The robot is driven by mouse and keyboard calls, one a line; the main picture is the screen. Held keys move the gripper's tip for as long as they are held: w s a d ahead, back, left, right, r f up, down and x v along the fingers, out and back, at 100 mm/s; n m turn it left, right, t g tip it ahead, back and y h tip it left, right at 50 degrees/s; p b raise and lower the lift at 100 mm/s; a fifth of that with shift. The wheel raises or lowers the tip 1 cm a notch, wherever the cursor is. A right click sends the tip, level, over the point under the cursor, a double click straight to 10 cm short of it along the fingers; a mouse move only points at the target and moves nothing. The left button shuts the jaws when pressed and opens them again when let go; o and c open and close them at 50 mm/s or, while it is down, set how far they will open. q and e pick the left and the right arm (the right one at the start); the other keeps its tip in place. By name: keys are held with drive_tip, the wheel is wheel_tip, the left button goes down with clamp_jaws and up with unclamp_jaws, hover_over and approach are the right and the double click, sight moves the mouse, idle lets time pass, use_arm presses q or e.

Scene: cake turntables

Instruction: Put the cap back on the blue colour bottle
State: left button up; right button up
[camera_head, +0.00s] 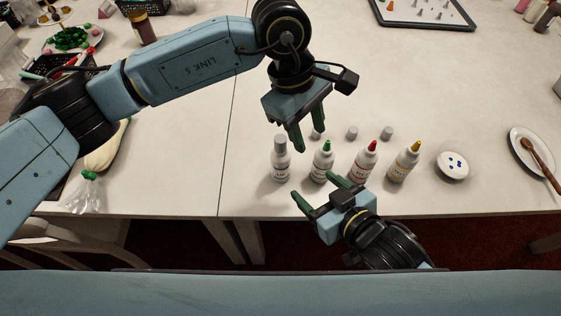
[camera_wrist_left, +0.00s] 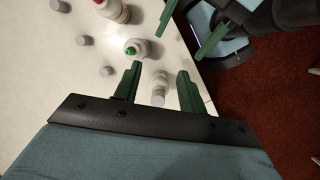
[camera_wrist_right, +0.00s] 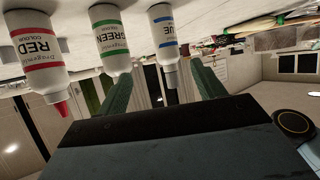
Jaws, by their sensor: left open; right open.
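The blue colour bottle (camera_head: 280,166) stands upright at the left end of the bottle row, and a grey cap (camera_head: 280,142) sits on its top. In the right wrist view the blue label (camera_wrist_right: 164,35) shows, with the grey cap (camera_wrist_right: 171,77) on the nozzle end. My left gripper (camera_head: 311,138) is open and empty above the table. In its wrist view the capped bottle (camera_wrist_left: 160,92) appears between the spread fingers, apart from them. My right gripper (camera_head: 315,187) is open and empty near the front table edge, its fingers towards the bottles, with the blue bottle between them in its wrist view.
Uncapped green (camera_head: 321,165), red (camera_head: 364,162) and yellow (camera_head: 402,166) bottles stand to the right. Three loose grey caps (camera_head: 352,132) lie behind them. A small white dish (camera_head: 440,167) and a plate with a brush (camera_head: 520,139) are further right.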

sight(286, 165)
use_arm(q)
drive_tip(key=w+a+y, duration=0.1)
drive_tip(key=w+a+t+y, duration=0.1)
drive_tip(key=a, duration=0.1)
drive_tip(key=w+a+y, duration=0.1)
drive_tip(key=a, duration=0.1)
drive_tip(key=shift+w+r, duration=0.3)
use_arm(e)
drive_tip(key=shift+s+a+r+y, duration=0.1)
drive_tip(key=shift+a+y, duration=0.3)
drive_tip(key=x, duration=1.3)
drive_tip(key=shift+c, duration=0.5)
